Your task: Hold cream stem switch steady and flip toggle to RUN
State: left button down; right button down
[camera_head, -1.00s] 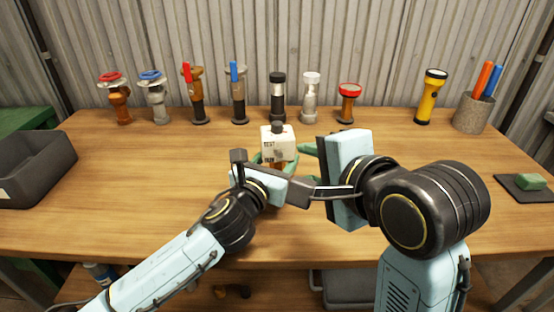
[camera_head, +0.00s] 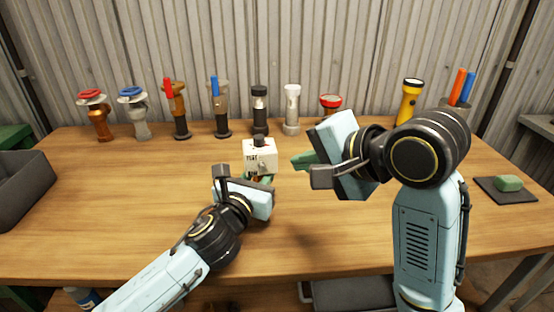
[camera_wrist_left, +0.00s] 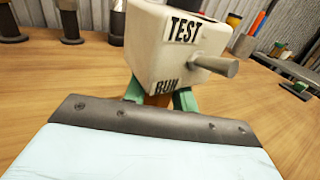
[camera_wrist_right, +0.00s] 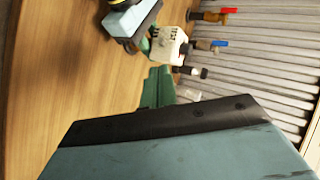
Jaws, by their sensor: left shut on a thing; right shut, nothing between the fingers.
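The cream switch (camera_head: 258,158) is a box with TEST printed above RUN, upright over the table's middle. In the left wrist view the switch (camera_wrist_left: 150,45) fills the top middle, and its grey toggle (camera_wrist_left: 217,66) sticks out to the right between the two words. I cannot tell which setting it is in. My left gripper (camera_wrist_left: 158,99) is shut on the switch's orange stem just below the box; the stem is mostly hidden. My right gripper (camera_head: 303,160) is shut and empty, its green fingertips a short way right of the box, apart from it.
Several valves and fittings stand along the back, including a red-handled valve (camera_head: 177,108) and a black fitting (camera_head: 259,110). A yellow torch (camera_head: 408,102) stands back right. A dark bin (camera_head: 22,190) is at left, and a green block (camera_head: 508,183) lies on a dark pad at right. The table front is clear.

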jog(key=w+d+r+n+g+y, duration=0.1)
jog(key=d+r+n+g, duration=0.1)
jog(key=d+r, duration=0.3)
jog(key=shift+w+d+n+g, duration=0.25)
jog(key=shift+d+n+g, duration=0.15)
jog(key=shift+n, duration=0.4)
send_near(262, 166)
jog(key=w+f, duration=0.1)
jog(key=w+a+f, duration=0.1)
jog(key=w, duration=0.1)
jog(key=w+a+f, duration=0.1)
jog(key=shift+w+a+f, duration=0.15)
jog(key=shift+f, duration=0.25)
jog(key=shift+a+f, duration=0.25)
jog(key=shift+a, duration=0.2)
